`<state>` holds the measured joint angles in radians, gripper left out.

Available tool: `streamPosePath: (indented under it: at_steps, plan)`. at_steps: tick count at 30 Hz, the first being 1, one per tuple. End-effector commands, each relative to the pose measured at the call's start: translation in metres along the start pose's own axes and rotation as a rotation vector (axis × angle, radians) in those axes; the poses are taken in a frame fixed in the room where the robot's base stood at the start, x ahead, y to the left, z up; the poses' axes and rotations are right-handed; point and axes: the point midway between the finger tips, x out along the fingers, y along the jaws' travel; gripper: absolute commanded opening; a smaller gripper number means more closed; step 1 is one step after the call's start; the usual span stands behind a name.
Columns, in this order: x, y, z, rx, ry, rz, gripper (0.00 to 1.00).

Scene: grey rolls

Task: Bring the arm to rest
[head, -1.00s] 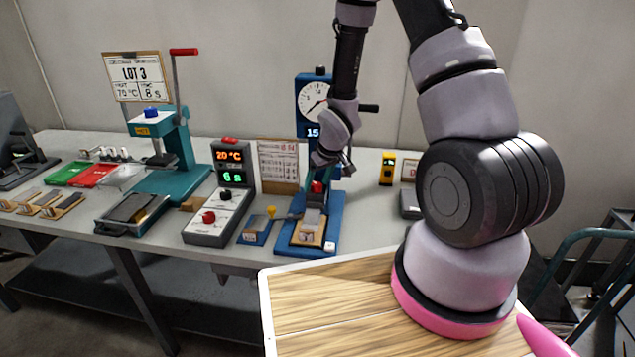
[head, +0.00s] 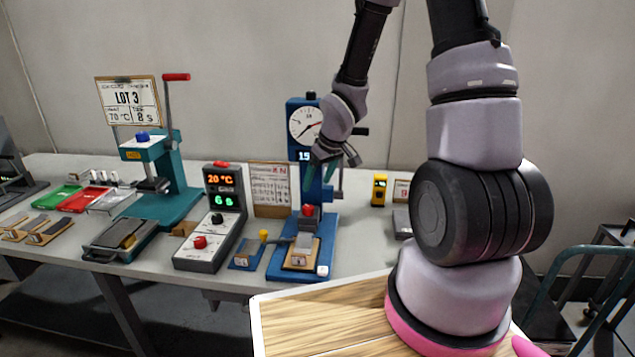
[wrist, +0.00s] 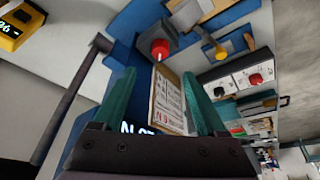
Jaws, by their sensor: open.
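My gripper (head: 328,172) hangs from my arm in front of the blue gauge stand (head: 330,235), in the head view. In the wrist view my gripper (wrist: 158,74) shows two teal fingers spread apart with nothing between them. The fingers point down over the stand's red knob (head: 308,210), which also shows beyond the fingertips in the wrist view (wrist: 160,48). I cannot tell how far the fingers are from the stand. My arm is bent, with its big black joint at the right of the head view.
A teal press (head: 168,185) with a raised lever, a control box (head: 222,205) with lit displays and a dark tray (head: 120,240) stand left. A yellow device (head: 379,189) stands right. A wood-topped surface (head: 320,325) lies in front. The wall behind is bare.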

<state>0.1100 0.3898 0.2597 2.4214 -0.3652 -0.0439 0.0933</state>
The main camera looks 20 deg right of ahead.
Motion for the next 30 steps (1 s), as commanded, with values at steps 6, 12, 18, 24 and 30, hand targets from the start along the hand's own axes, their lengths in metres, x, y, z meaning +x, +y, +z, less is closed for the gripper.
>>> streamPosePath:
  at_steps: [6,12,18,24,30]
  plan:
    - [-0.011,0.005,-0.003,0.016,0.004,0.02,0.74]
    - [-0.071,0.023,-0.012,0.113,0.025,0.108,0.74]
    - [-0.145,0.033,-0.012,0.259,0.061,0.174,0.74]
    - [-0.215,0.027,0.0,0.411,0.11,0.187,0.74]
    - [-0.277,0.009,0.019,0.559,0.169,0.147,0.74]
